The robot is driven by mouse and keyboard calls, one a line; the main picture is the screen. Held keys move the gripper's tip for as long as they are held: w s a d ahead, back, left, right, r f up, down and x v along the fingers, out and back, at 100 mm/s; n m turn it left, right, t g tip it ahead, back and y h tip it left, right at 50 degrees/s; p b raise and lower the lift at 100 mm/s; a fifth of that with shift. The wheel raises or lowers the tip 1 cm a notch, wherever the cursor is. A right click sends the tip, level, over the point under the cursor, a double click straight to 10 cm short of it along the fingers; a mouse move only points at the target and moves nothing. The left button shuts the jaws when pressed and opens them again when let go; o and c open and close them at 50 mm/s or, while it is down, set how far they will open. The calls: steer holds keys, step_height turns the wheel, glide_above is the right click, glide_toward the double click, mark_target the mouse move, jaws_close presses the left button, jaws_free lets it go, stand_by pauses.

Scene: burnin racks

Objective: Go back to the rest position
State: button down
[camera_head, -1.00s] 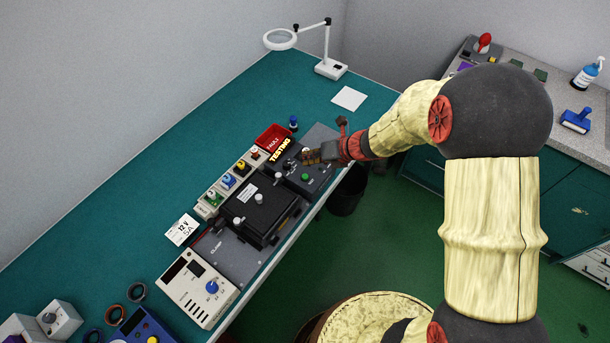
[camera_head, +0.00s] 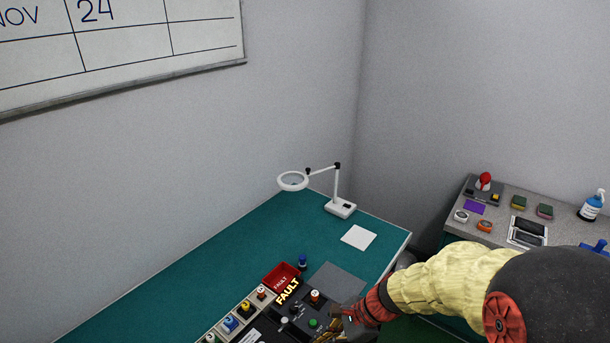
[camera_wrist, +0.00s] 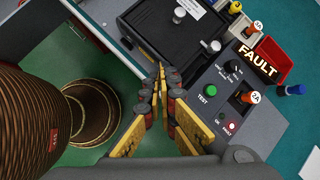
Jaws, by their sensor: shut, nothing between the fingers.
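My gripper (camera_wrist: 160,74) points over the front edge of the bench, its yellow fingers together and empty. In the head view it is at the bottom edge (camera_head: 332,332), partly cut off, just right of the green TEST button (camera_head: 313,322). In the wrist view the dark test panel (camera_wrist: 208,110) lies right of the fingers, with the green button (camera_wrist: 210,90) and an orange plug marked 2A (camera_wrist: 247,97) standing in it. The fingers appear apart from the panel. A sign reads FAULT (camera_head: 288,291), and the panel's small fault lamp (camera_wrist: 232,127) shows red.
A black clamp box (camera_wrist: 150,38) stands beside the panel. A red bin (camera_head: 280,275), a blue-capped item (camera_head: 303,262) and a magnifier lamp (camera_head: 341,208) stand behind. A grey side counter (camera_head: 495,218) is at right. A bin-like round container (camera_wrist: 95,112) stands on the floor.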

steer(key=s+d+r+n+t+h+b, duration=0.5)
steer(key=s+d+r+n+h+b, duration=0.1)
steer(key=s+d+r+n, duration=0.8)
steer(key=shift+s+d+r+n+h+b, duration=0.35)
steer(key=shift+s+r+n+b, duration=0.2)
steer(key=shift+r+n+b, duration=0.35)
